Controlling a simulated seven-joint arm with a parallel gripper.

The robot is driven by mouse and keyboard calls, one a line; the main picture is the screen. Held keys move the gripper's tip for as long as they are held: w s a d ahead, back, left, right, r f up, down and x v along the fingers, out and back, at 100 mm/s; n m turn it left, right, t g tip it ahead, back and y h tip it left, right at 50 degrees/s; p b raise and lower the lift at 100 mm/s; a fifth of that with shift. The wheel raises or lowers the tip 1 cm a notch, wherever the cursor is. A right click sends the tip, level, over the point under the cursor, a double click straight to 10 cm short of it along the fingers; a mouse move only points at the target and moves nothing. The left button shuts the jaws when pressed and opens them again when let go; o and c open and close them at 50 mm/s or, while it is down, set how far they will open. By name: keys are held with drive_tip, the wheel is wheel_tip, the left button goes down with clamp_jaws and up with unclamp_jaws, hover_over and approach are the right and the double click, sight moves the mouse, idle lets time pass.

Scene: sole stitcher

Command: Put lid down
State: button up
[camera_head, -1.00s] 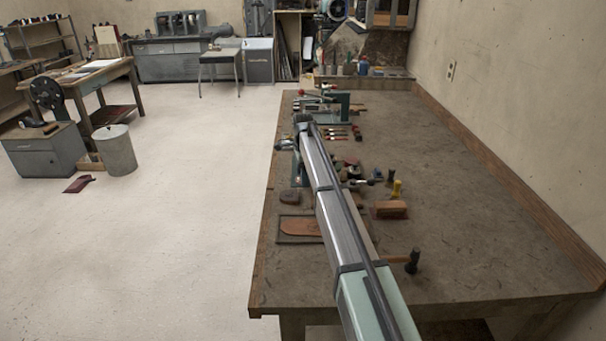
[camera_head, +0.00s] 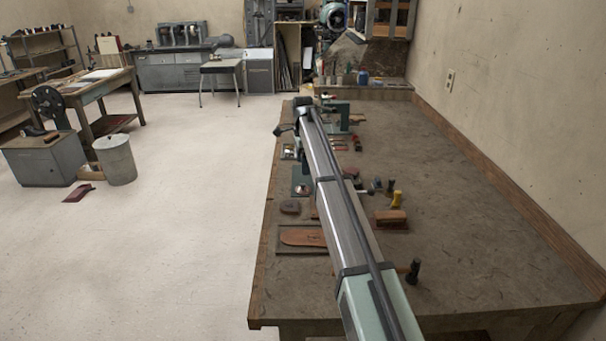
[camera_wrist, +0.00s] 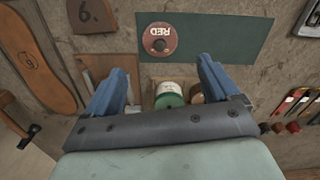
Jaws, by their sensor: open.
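A round reddish-brown lid (camera_wrist: 160,41) marked "RED", with a dark knob at its centre, lies flat on a dark green mat (camera_wrist: 225,36) in the wrist view. The mat (camera_head: 301,176) also shows in the head view, beside my arm. My gripper (camera_wrist: 165,68) is open, its blue fingers apart with nothing clasped. The lid lies beyond the fingertips, clear of both. A small jar with a white and green top (camera_wrist: 168,97) shows between the fingers, partly hidden by the gripper body. In the head view, the end of my arm is raised over the bench's left edge.
A brown sole (camera_wrist: 38,68) and a brown block marked 6 (camera_wrist: 88,14) lie left of the mat in the wrist view. Several coloured-handled tools (camera_wrist: 298,108) lie at right. A hammer (camera_head: 414,270) and brush (camera_head: 390,216) are on the bench. The bench's right side is clear.

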drive_tip(key=shift+r, duration=1.45)
